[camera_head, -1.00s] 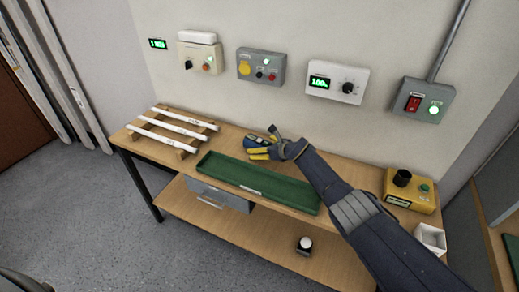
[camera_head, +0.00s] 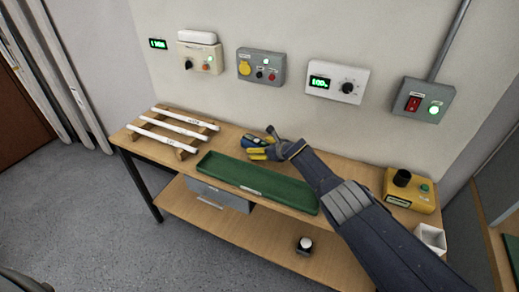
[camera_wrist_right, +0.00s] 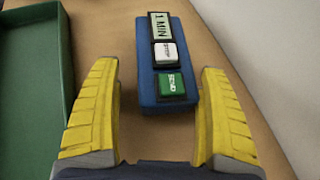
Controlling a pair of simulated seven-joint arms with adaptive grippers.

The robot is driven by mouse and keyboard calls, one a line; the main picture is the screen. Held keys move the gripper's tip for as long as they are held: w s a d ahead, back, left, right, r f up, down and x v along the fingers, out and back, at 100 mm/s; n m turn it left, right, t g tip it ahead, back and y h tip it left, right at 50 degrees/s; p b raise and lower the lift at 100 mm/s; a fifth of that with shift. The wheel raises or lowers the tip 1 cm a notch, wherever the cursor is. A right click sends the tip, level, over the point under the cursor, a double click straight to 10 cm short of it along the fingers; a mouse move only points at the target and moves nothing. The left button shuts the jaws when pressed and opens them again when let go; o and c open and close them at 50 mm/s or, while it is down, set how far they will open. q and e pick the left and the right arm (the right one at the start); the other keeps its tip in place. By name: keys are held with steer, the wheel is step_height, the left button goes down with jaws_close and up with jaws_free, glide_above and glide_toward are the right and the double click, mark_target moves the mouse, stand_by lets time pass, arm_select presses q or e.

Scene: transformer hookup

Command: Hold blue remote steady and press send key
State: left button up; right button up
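The blue remote (camera_head: 253,141) lies on the bench top behind the green tray. In the right wrist view the blue remote (camera_wrist_right: 148,90) has a "1 MIN" display (camera_wrist_right: 160,26), a white key (camera_wrist_right: 166,52) and a green send key (camera_wrist_right: 171,85) at its near end. My right gripper (camera_head: 262,153) is at the remote. Its yellow fingers (camera_wrist_right: 160,75) are open on both sides of the remote's near half, with a gap on each side in the wrist view. Whether they are level with the remote is hard to tell. My left gripper is out of view.
The green tray (camera_head: 305,198) sits close in front of the remote. A wooden rack with white rods (camera_head: 180,131) is to the left. A yellow box (camera_head: 410,190) and a white container (camera_head: 431,237) stand at the right. Control boxes (camera_head: 337,83) hang on the wall behind.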

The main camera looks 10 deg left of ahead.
steer(key=c, duration=0.8)
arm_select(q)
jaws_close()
arm_select(e)
steer(key=shift+o, duration=0.2)
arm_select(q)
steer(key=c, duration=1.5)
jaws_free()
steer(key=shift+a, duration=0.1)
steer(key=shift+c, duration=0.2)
arm_select(e)
steer(key=shift+f, duration=0.1)
